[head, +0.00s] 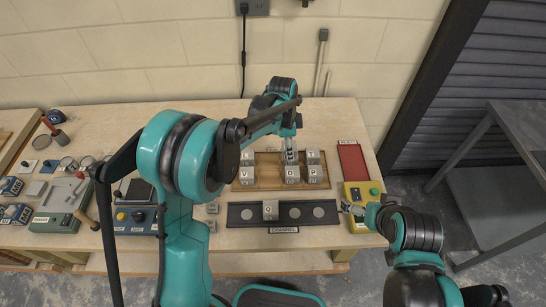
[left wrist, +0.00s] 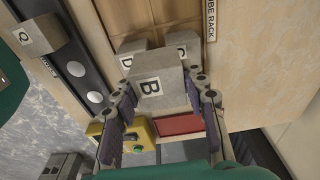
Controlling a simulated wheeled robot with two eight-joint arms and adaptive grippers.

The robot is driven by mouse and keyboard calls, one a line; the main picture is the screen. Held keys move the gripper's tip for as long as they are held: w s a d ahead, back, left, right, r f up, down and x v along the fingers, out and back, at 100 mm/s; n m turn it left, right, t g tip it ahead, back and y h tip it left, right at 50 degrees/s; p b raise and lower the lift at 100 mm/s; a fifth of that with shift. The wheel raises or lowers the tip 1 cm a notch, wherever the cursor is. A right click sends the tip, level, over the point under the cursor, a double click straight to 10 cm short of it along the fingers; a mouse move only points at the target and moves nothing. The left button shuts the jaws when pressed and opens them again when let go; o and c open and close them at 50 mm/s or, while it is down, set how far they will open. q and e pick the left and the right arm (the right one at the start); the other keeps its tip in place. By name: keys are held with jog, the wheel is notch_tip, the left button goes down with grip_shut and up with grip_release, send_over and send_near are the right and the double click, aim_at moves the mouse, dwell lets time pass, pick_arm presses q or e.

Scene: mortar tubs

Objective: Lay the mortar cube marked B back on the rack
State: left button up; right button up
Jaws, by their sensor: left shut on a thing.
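The grey mortar cube marked B (left wrist: 152,86) is in the left wrist view, between the fingers of my left gripper (left wrist: 160,104), which is shut on it. In the head view my left gripper (head: 289,152) is over the wooden rack (head: 269,180), near its middle; I cannot make out cube B there or tell whether it touches the rack. Grey cubes marked D (left wrist: 129,62) and C (left wrist: 187,47) are just beyond B in the wrist view. My right gripper (head: 353,208) is beside the yellow button box; its finger opening is too small to tell.
A black channel strip (head: 240,217) in front of the rack carries one cube (head: 269,210) and several pale discs. The yellow box (head: 356,191) and a red pad (head: 353,162) are right of the rack. Blue and green equipment (head: 62,194) fills the left bench.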

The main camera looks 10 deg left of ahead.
pick_arm(q)
jog(key=b, duration=0.2)
send_over(271, 161)
jog(key=f, duration=0.4)
jog(key=shift+s+a+f, duration=0.15)
jog(key=shift+a+f, duration=0.05)
jog(key=shift+f, duration=0.15)
jog(key=shift+a+f+b, duration=0.1)
jog(key=shift+f+b, duration=0.3)
jog(key=shift+f, duration=1.65)
jog(key=shift+f, duration=0.2)
jog(key=o, duration=1.4)
jog(key=shift+c, duration=0.2)
jog(key=shift+r, duration=0.1)
